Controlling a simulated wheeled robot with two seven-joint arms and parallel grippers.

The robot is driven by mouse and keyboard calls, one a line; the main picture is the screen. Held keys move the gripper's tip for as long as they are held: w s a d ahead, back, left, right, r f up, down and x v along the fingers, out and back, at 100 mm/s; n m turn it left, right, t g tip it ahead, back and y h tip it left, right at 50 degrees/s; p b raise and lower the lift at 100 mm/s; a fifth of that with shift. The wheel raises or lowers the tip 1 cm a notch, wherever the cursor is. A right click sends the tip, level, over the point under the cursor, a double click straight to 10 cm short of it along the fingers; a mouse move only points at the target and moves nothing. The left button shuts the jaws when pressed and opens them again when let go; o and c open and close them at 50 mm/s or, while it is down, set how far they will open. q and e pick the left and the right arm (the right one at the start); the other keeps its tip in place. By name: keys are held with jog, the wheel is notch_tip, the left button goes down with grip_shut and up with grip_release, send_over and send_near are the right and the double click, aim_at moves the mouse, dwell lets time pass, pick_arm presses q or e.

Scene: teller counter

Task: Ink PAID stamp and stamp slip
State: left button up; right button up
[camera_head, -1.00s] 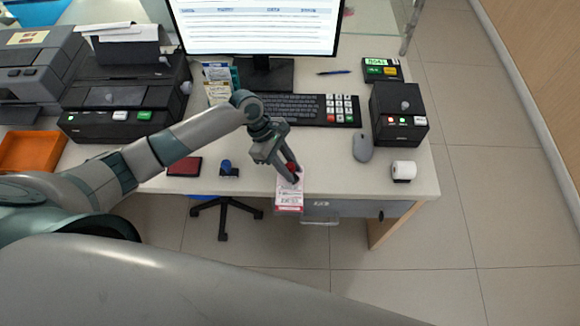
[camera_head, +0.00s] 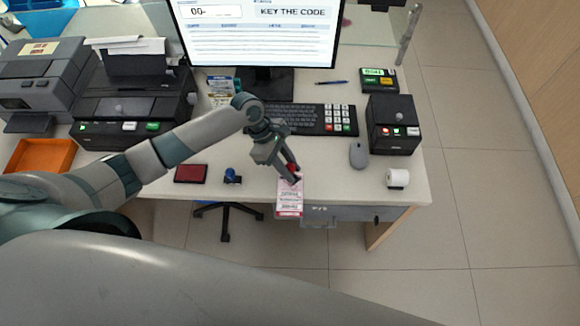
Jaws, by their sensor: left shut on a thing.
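My left gripper (camera_head: 295,178) is shut on a stamp with a red handle (camera_head: 296,168), mostly hidden between the fingers. It is over the upper end of a pink and white slip (camera_head: 289,201) at the counter's front edge. The slip's lower end shows past that edge. I cannot tell whether the stamp touches the slip, and its face is hidden. A red ink pad (camera_head: 190,173) lies to the left on the counter. A stamp with a blue handle (camera_head: 231,175) stands right of the pad. My right gripper is not in view.
A keyboard (camera_head: 290,117) lies behind the gripper, below a monitor (camera_head: 262,35) reading "KEY THE CODE". A mouse (camera_head: 358,154), a paper roll (camera_head: 397,178) and a black device (camera_head: 392,122) are at right. Printers (camera_head: 130,105) and an orange tray (camera_head: 40,157) are at left.

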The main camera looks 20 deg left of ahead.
pick_arm(q)
jog(key=shift+r, duration=1.1)
jog(key=shift+w, duration=0.1)
